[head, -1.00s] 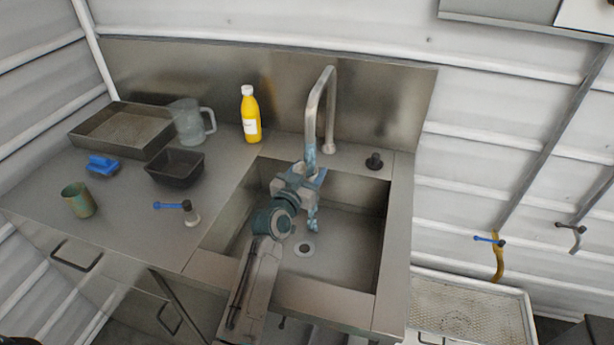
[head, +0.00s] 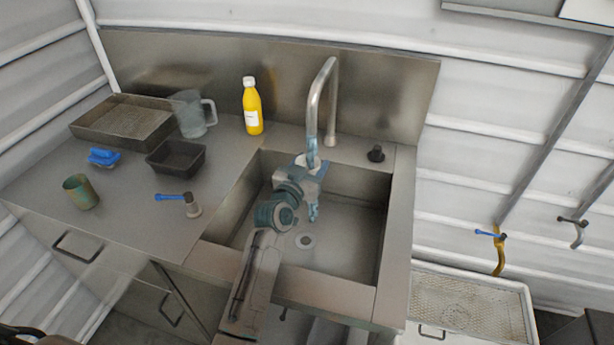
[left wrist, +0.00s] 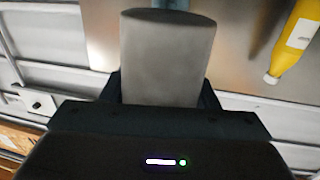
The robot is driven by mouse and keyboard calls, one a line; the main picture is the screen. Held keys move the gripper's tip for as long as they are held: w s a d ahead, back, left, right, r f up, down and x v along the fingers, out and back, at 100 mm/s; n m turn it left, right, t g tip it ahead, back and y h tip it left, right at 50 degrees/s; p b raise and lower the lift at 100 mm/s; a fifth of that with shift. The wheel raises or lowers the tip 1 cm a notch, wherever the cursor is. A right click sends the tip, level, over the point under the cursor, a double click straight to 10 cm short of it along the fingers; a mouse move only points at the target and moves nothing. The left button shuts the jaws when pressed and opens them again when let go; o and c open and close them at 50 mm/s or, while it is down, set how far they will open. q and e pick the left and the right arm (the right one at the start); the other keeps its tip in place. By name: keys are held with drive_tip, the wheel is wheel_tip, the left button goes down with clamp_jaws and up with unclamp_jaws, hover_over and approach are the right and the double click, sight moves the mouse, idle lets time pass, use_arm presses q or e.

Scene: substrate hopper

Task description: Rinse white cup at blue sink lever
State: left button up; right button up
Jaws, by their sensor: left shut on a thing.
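The white cup (left wrist: 168,58) is upside down or tilted as far as I can tell; it looks pale grey in the left wrist view, between my left gripper's fingers (left wrist: 162,92). In the head view my left gripper (head: 308,172) is over the sink, right under the faucet spout (head: 314,130), shut on the cup, which is mostly hidden there. Bluish water runs from the spout and shows below the gripper. My right gripper is out of view.
The sink basin (head: 350,235) is otherwise empty. The counter holds a yellow bottle (head: 252,110), a clear pitcher (head: 190,115), a dark tub (head: 176,160), a large tray (head: 85,128), a blue brush (head: 102,157) and a greenish cup (head: 80,192). Another blue lever (head: 489,234) is on the right wall.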

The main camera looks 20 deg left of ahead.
use_arm(q)
drive_tip(key=shift+a, duration=0.15)
drive_tip(key=shift+s+a, duration=0.35)
drive_tip(key=shift+s, duration=0.45)
drive_tip(key=shift+s+a, duration=0.3)
drive_tip(key=shift+s, duration=0.45)
drive_tip(key=s, duration=0.1)
drive_tip(key=s+a, duration=0.1)
drive_tip(key=s, duration=0.2)
drive_tip(key=shift+s+a+p, duration=0.15)
drive_tip(key=shift+a+p, duration=0.2)
drive_tip(key=shift+p, duration=0.05)
